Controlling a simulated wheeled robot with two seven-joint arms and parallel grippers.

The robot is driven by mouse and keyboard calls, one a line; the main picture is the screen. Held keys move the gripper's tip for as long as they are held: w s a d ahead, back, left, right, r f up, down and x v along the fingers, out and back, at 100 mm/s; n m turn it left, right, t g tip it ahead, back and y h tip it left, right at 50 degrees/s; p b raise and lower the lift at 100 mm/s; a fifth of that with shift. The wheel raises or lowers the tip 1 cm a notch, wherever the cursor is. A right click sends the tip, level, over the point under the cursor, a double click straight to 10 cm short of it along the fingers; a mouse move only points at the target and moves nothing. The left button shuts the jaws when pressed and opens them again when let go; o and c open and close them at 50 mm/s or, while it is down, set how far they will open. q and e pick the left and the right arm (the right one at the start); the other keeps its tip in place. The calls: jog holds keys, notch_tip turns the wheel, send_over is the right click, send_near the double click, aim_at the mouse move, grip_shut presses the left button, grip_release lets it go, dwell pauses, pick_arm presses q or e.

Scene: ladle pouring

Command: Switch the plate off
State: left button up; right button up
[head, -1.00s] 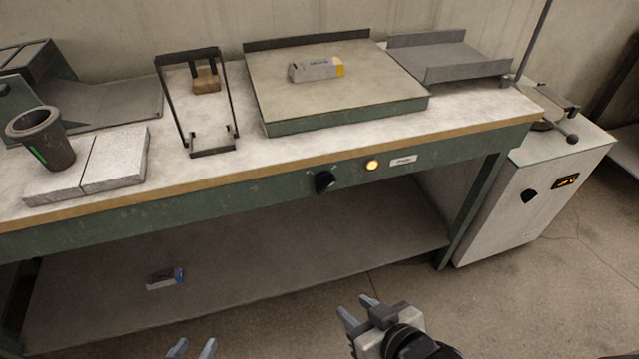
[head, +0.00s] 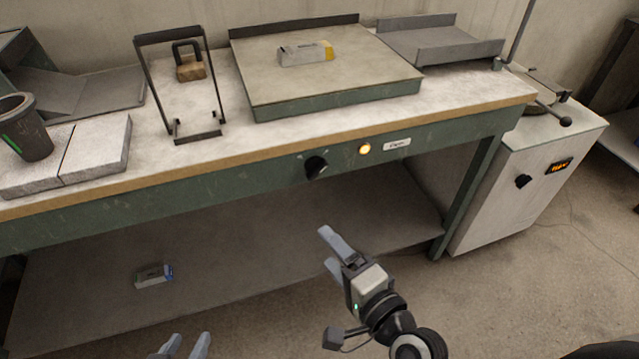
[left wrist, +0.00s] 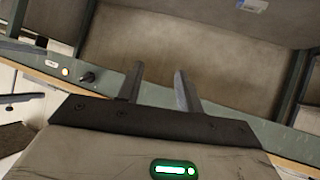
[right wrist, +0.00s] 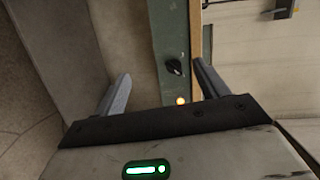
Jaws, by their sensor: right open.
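The plate (head: 350,80) is a wide flat slab on the green bench. On the bench's front rail is a black knob (head: 316,167), with a lit amber lamp (head: 364,149) and a small white label (head: 397,144) to its right. The knob (right wrist: 174,67) and lamp (right wrist: 180,100) show between the fingers in the right wrist view, and the knob (left wrist: 87,77) also shows in the left wrist view. My right gripper (head: 329,252) is open and empty, below and in front of the knob. My left gripper (head: 187,347) is open and empty at the bottom edge.
A yellow-ended box (head: 305,53) lies on the plate. A black frame stand (head: 143,88), a padlock-like block (head: 190,67) and a dark cup (head: 25,130) stand left. A grey cabinet (head: 485,215) with its own knob (head: 523,181) is right. A small box (head: 153,275) lies on the lower shelf.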

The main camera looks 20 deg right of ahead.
jog(key=w+d+m+t+h+b, duration=0.1)
jog(key=w+d+m+t+h, duration=0.2)
jog(key=m, duration=0.9)
jog(key=g+h+p, duration=0.1)
send_near(319, 174)
jog(key=w, duration=0.9)
jog(key=shift+a, duration=0.1)
jog(key=c, duration=1)
